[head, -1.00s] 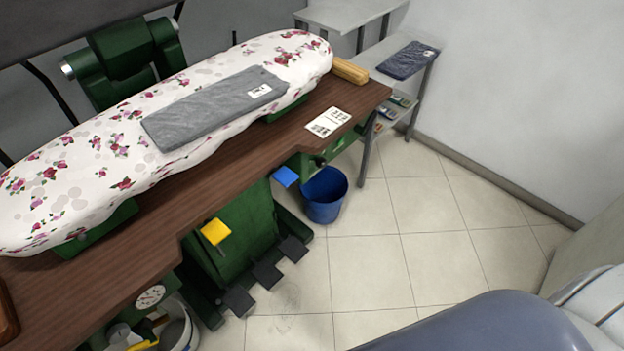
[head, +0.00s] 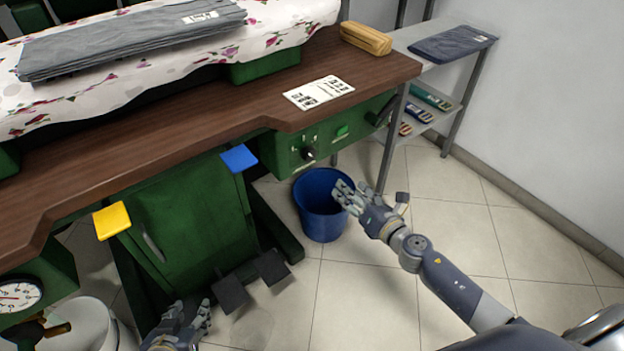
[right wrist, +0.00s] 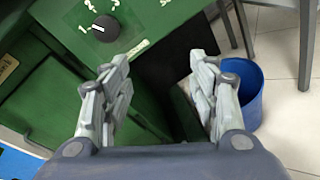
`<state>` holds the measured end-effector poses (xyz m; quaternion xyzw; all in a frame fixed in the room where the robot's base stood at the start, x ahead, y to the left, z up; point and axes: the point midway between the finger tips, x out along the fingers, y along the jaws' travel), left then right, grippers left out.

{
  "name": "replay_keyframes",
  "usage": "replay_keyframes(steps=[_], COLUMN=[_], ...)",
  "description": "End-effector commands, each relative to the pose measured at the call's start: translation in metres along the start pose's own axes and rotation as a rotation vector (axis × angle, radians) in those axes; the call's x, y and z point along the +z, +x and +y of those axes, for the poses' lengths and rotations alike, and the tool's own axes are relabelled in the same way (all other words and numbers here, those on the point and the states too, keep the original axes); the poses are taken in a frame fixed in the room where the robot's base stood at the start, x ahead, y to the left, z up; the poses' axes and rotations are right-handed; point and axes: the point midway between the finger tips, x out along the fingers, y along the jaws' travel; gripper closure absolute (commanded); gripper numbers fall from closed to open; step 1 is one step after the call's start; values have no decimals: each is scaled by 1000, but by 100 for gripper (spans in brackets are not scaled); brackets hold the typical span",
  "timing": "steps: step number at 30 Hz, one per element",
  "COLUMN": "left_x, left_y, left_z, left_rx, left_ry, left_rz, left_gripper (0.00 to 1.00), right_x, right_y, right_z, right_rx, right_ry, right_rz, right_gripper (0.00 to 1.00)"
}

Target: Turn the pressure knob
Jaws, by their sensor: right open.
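A black round knob (head: 308,154) sits on the green control panel under the table's edge, with markings around it. The right wrist view shows this knob (right wrist: 105,28) ahead and to the left of my right gripper (right wrist: 160,80), whose two fingers are apart with nothing between them. In the head view my right gripper (head: 350,193) is in front of the blue bucket, below and right of the knob, not touching it. My left gripper (head: 191,312) is low at the bottom edge, fingers apart and empty. A dial gauge (head: 18,294) with a brass fitting (head: 57,330) is at the lower left.
A blue bucket (head: 320,226) stands on the floor under the panel. Yellow (head: 112,220) and blue (head: 239,158) pads stick out from the table front, above dark pedals (head: 231,294). A metal shelf (head: 462,116) is at the right. Open tiled floor lies at the right.

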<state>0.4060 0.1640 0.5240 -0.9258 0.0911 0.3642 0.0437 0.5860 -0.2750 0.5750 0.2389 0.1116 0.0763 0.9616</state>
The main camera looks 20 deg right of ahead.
Motion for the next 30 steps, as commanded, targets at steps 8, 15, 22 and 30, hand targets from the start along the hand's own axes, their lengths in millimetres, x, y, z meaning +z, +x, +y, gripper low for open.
replay_keyframes(steps=[8, 15, 22, 30], left_x=[-27, -32, -13, -7], left_y=[-26, -38, -40, -40], left_z=[0, 0, -3, -3], left_rx=[-2, -3, -8, -9], left_ry=[-1, -1, -3, -3], left_rz=[127, 129, 39, 18], left_gripper=[60, 60, 60, 60], right_x=[17, 27, 31, 34], right_y=[8, 12, 42, 85], right_z=[46, 60, 67, 76], right_rx=[162, 187, 186, 186], right_ry=[-437, -524, -520, -517], right_rz=[-114, -142, -142, -142], right_gripper=[45, 45, 45, 45])
